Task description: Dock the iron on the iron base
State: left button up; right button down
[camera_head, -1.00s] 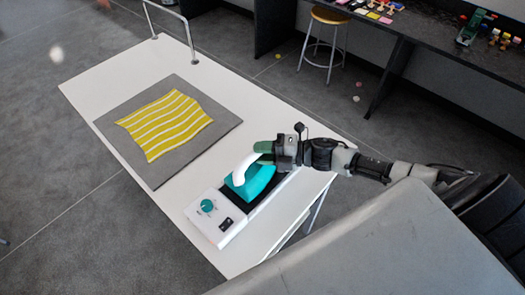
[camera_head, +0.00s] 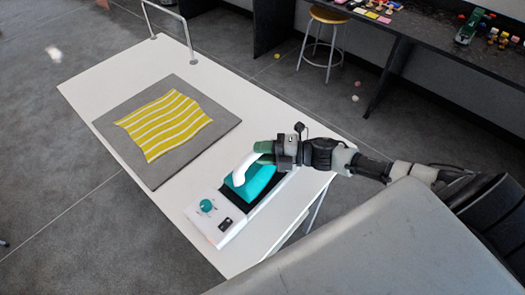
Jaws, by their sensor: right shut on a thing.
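The iron (camera_head: 254,181) is teal with a white handle and sits over the dark pad of the iron base. The iron base (camera_head: 215,219) is white with a teal knob and stands at the near right part of the white table. My right gripper (camera_head: 268,152) is shut on the iron at the far end of its handle. I cannot tell whether the iron's sole rests fully on the pad, as the iron and gripper hide it. My left gripper is not in view.
A grey mat (camera_head: 158,181) with a yellow striped cloth (camera_head: 165,122) lies on the white table (camera_head: 90,87) left of the iron base. A metal rail (camera_head: 190,40) stands at the table's far end. A stool (camera_head: 328,17) and a dark workbench (camera_head: 425,30) are behind.

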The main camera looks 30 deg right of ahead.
jog(key=shift+f+b, duration=0.5)
jog(key=c, duration=1.1)
grip_release()
jog(key=shift+c, duration=0.2)
jog(key=shift+s+f, duration=0.1)
jog(key=p+v, duration=0.1)
jog(key=v, duration=1)
jog(key=shift+p, duration=0.4)
jog(key=shift+d, duration=0.1)
